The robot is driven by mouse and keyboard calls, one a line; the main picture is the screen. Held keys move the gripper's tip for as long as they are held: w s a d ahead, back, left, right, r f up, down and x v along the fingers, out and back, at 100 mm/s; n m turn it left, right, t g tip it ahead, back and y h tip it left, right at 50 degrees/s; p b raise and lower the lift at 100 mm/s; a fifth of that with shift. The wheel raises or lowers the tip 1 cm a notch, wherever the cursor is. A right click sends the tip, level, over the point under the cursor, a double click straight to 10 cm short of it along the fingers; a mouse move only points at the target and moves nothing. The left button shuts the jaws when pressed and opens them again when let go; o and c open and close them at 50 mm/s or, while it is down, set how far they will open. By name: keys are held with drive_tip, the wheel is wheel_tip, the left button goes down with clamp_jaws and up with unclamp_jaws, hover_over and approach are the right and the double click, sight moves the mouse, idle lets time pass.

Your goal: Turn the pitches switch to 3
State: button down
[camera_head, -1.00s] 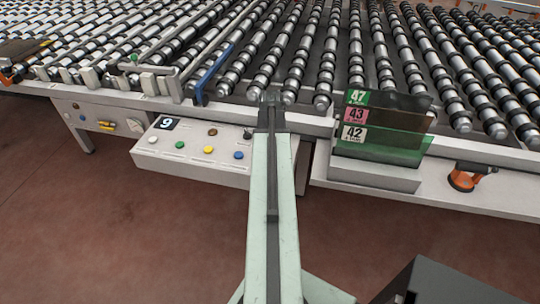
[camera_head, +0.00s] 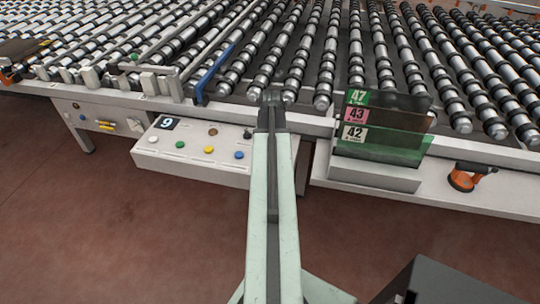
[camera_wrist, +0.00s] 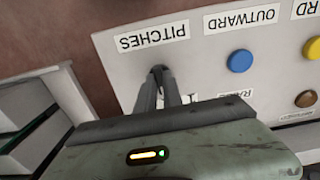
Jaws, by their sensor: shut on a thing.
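The pitches switch (camera_wrist: 159,72) is a small dark knob under the upside-down PITCHES label (camera_wrist: 152,33) in the wrist view. My gripper (camera_wrist: 163,82) is shut on it, with a finger on each side. The fingers cover most of the knob, and I cannot read its setting or see its numbers. The switch sits on the pale control panel (camera_wrist: 205,55), which also shows in the head view (camera_head: 190,172). In the head view my arm hides the switch and the fingertips.
A blue button (camera_wrist: 240,61) is beside the switch, by the OUTWARD label. A brown button (camera_wrist: 305,98) is farther right. In the head view, a rack of numbered glass sheets (camera_head: 385,130) stands right of my arm. The roller conveyor (camera_head: 330,60) lies behind.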

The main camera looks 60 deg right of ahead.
drive_tip(key=m, duration=0.4)
drive_tip(key=shift+s+d+m, duration=0.1)
drive_tip(key=shift+d+m, duration=0.1)
drive_tip(key=shift+m, duration=2.4)
drive_tip(key=c, duration=1.5)
unclamp_jaws()
drive_tip(key=shift+s, duration=0.1)
drive_tip(key=shift+a, duration=0.1)
drive_tip(key=shift+r, duration=0.1)
